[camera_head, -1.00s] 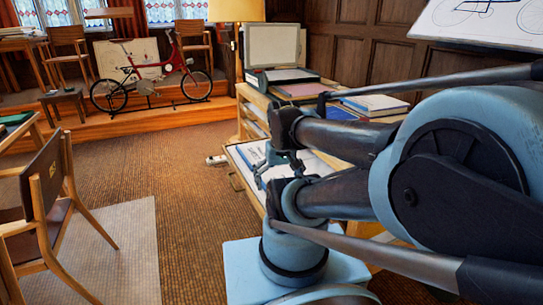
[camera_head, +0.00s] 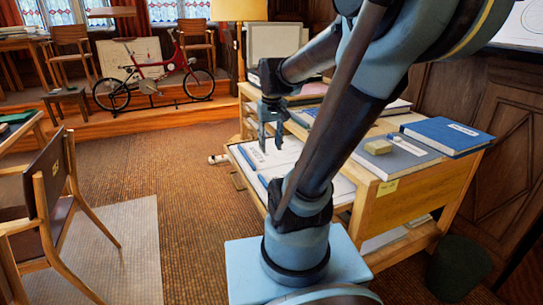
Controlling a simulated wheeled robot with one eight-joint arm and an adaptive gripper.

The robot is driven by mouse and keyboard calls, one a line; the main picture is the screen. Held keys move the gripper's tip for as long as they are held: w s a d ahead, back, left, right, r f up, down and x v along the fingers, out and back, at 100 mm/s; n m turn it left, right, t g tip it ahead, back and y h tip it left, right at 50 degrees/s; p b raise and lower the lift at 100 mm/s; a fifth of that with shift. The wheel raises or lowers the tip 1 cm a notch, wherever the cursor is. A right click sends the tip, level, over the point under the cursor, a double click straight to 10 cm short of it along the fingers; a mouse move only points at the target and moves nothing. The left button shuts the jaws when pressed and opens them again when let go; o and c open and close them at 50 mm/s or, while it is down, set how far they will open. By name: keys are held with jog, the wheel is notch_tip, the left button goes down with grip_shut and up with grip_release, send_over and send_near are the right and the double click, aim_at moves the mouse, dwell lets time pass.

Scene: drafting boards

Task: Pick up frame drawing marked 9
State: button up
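White drawing sheets (camera_head: 335,187) lie in the pulled-out drawer of the wooden cabinet at centre. Small dark writing shows near the drawer's left end, too small to read, so I cannot tell which sheet is marked 9. Blue strips lie across the sheets. My gripper (camera_head: 271,147) points down over the left part of the drawer. Its two fingers are apart with nothing visible between them. I cannot tell its exact height above the sheets. My arm hides part of the drawer and the cabinet top.
The cabinet top (camera_head: 425,168) holds a blue book (camera_head: 447,136), a grey folder and a tan block (camera_head: 378,147). A dark bin (camera_head: 458,268) stands at lower right. A wooden chair (camera_head: 52,205) stands left. A red bicycle (camera_head: 158,72) stands behind.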

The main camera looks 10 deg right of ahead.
jog(key=w+a+r, duration=0.2)
jog(key=w, duration=1.3)
jog(key=n+g, duration=0.1)
send_near(246, 155)
notch_tip(246, 155, down, 9)
jog(key=shift+r, duration=0.2)
grip_shut()
